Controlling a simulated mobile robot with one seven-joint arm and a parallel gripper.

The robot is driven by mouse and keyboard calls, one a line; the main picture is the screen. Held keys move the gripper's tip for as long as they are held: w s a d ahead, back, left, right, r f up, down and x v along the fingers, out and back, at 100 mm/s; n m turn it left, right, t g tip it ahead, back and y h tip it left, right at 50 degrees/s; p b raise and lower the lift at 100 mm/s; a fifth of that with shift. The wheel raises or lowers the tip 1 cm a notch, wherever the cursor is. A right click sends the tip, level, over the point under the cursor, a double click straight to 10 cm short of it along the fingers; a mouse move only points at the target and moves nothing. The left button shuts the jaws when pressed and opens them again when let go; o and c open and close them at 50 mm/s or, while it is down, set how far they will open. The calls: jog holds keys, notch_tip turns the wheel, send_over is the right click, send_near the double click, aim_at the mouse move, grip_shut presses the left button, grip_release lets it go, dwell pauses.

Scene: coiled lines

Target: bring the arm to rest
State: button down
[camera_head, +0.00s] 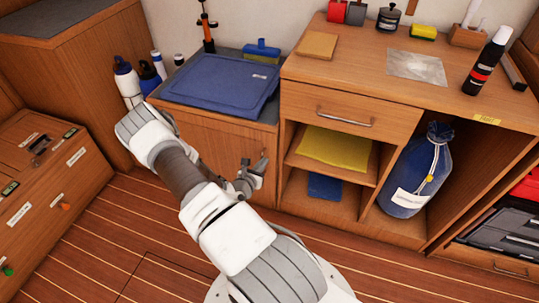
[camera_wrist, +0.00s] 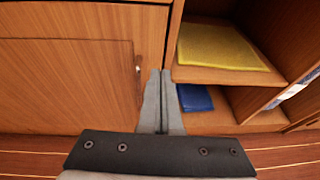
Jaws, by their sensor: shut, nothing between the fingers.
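My arm reaches out from the bottom of the head view, bent at its far end. My gripper (camera_head: 254,170) is in front of the wooden cabinet door (camera_head: 212,143), near its right edge. In the wrist view my gripper (camera_wrist: 161,74) has its two fingers together, with nothing between them. The fingertips point toward the upright between the door and the open shelves, and I cannot tell how close they are to it.
A yellow cloth (camera_head: 336,148) and a blue cloth (camera_head: 325,187) lie on the shelves. A blue bag (camera_head: 413,175) stands in the right bay. A drawer (camera_head: 345,115) is shut above. A blue lid (camera_head: 222,84) tops the left counter. Striped floor (camera_head: 100,245) is clear at left.

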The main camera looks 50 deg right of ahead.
jog(key=p+v, duration=0.1)
jog(key=v, duration=0.5)
jog(key=shift+s, duration=0.2)
jog(key=a+r+m+g+y, duration=0.1)
jog(key=a+r+m+g, duration=0.2)
jog(key=r+m, duration=0.65)
jog(key=a+r+m+g+y, duration=0.15)
jog(key=r+m+g, duration=0.25)
jog(key=r, duration=1)
jog(key=s+a+r+m+t+y, duration=0.35)
jog(key=a+r, duration=0.25)
jog(key=a, duration=0.3)
jog(key=s+a+r+m+t+y, duration=0.2)
jog(key=s+a+r+y, duration=0.15)
jog(key=a+r, duration=0.45)
jog(key=s+a+r+m+t+y, duration=0.25)
jog(key=a+r+y, duration=0.25)
jog(key=a, duration=0.5)
notch_tip(320, 180, up, 18)
jog(key=p, duration=1.8)
jog(key=shift+w+t, duration=0.25)
jog(key=shift+t, duration=0.15)
jog(key=shift+a+n+h, duration=0.15)
jog(key=shift+n+h, duration=0.1)
